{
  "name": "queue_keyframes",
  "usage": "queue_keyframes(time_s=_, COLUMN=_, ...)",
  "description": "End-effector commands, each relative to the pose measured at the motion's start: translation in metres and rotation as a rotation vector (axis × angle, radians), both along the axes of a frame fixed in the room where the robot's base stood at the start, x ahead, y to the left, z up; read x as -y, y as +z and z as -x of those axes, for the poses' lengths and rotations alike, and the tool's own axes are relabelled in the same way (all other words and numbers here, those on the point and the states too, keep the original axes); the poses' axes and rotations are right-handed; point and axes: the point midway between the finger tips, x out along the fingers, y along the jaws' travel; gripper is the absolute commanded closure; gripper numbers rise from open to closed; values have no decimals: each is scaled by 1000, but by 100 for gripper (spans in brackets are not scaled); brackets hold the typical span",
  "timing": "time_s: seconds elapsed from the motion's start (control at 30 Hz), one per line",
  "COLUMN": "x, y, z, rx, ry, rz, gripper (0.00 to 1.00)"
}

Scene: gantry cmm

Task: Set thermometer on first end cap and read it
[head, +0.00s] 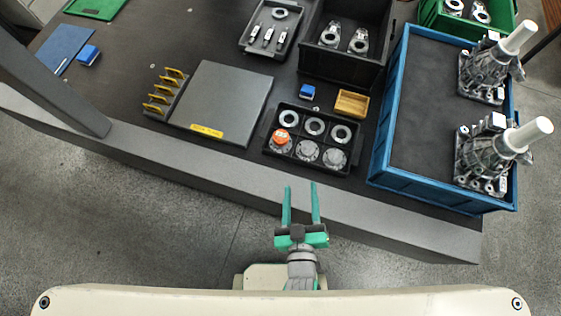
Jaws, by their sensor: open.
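A black compartment tray (269,142) lies near the table's front edge. Its back row holds three pale rings. Its front row holds grey round parts that look like end caps, with a middle one (308,150) and a right one (334,158). An orange round piece with white marks (282,136) sits over the front-left compartment, apparently on top of a grey part there. It may be the thermometer; its marks are too small to read. My gripper (301,187) is open and empty, in front of the tray and over the table's front edge, apart from everything.
A grey plate with a yellow label (225,100) and a rack with yellow pieces (167,90) lie left of the tray. A blue block (307,91) and a wooden box (351,104) sit behind it. A blue crate (402,110) with gearbox-like castings stands right.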

Motion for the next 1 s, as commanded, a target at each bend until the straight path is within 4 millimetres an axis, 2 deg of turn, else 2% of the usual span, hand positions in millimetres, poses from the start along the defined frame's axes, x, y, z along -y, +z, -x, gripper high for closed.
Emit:
queue_keyframes(time_s=0.03, x=-10, y=1, z=20, rx=-7, ry=-3, rz=-54, gripper=51)
queue_keyframes(time_s=0.1, x=-24, y=6, z=41, rx=-3, ry=-10, rz=-132, gripper=51)
queue_keyframes(time_s=0.2, x=-39, y=15, z=65, rx=6, ry=-29, rz=-227, gripper=51)
queue_keyframes(time_s=0.3, x=-48, y=24, z=80, rx=16, ry=-51, rz=-293, gripper=51)
queue_keyframes(time_s=0.5, x=-55, y=31, z=90, rx=25, ry=-67, rz=-345, gripper=51)
queue_keyframes(time_s=1.0, x=-55, y=30, z=89, rx=25, ry=-66, rz=-343, gripper=51)
